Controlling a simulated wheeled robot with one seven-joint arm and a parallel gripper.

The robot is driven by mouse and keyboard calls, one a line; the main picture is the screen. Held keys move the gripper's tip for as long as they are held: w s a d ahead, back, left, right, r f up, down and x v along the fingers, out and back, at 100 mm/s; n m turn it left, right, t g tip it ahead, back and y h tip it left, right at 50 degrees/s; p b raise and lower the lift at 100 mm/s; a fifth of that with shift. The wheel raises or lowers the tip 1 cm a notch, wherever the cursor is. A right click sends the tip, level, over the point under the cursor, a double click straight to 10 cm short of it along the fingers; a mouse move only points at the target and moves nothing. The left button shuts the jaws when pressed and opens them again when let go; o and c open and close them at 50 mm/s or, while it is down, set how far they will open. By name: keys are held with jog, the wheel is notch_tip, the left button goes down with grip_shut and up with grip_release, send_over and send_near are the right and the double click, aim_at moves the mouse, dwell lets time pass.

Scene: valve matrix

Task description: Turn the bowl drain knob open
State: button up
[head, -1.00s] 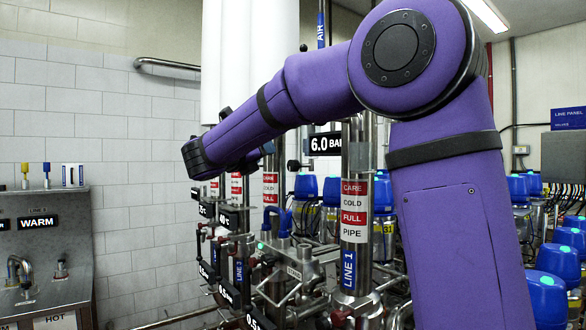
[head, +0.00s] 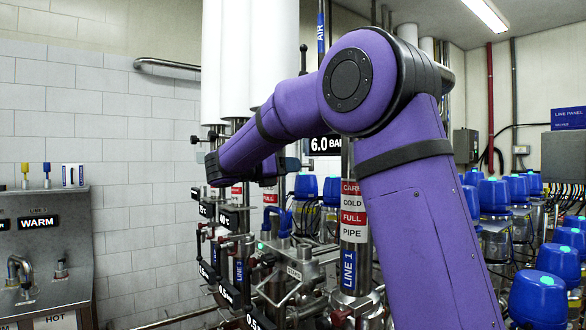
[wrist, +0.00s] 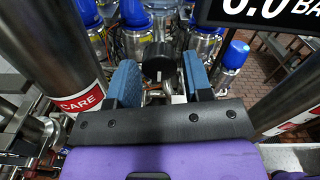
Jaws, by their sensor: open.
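No label reading bowl drain shows, so I cannot tell for sure which knob is the bowl drain knob. A round black knob (wrist: 158,62) shows in the wrist view, ahead of my gripper (wrist: 160,78) and between its two blue-padded fingers. The fingers are apart and stand to either side of the knob in the picture; I cannot tell whether they touch it. In the head view my gripper (head: 291,164) is partly hidden behind my purple arm, beside the 6.0 BAR sign (head: 325,145).
A steel LINE 1 pipe (head: 353,268) stands close to my arm. A pipe marked CARE (wrist: 88,98) stands left of my gripper. Several blue-capped units (head: 540,298) fill the right. A steel sink unit (head: 50,248) stands at far left.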

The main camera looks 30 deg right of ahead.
jog(key=shift+d, duration=1.05)
jog(key=c, duration=0.7)
jog(key=shift+o, duration=0.3)
